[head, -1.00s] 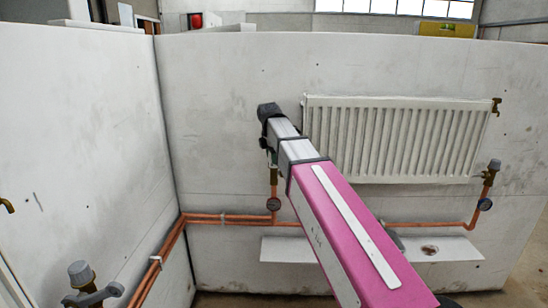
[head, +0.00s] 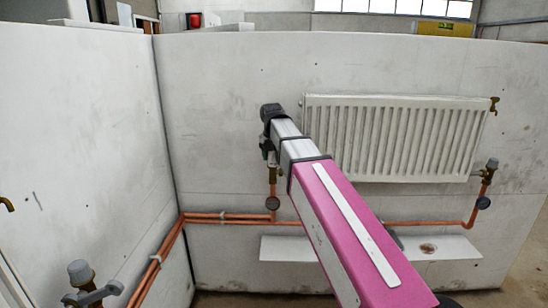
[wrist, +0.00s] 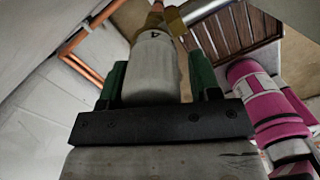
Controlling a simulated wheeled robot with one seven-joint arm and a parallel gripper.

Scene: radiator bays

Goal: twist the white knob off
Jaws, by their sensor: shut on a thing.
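The white knob (wrist: 152,72) is in the middle of the wrist view, with a small dark mark on its side. It sits in line with the copper and brass fitting beyond it. My gripper (wrist: 156,82) is shut on the knob, with one green finger on each side. In the head view, the end of my arm is at the left end of the radiator, above a copper pipe.
A white radiator (head: 398,138) hangs on the wall just right of my wrist. Copper pipes (head: 240,220) with a round gauge (head: 272,203) run below. Another capped valve (head: 491,165) is at the right, and one (head: 80,272) at the lower left.

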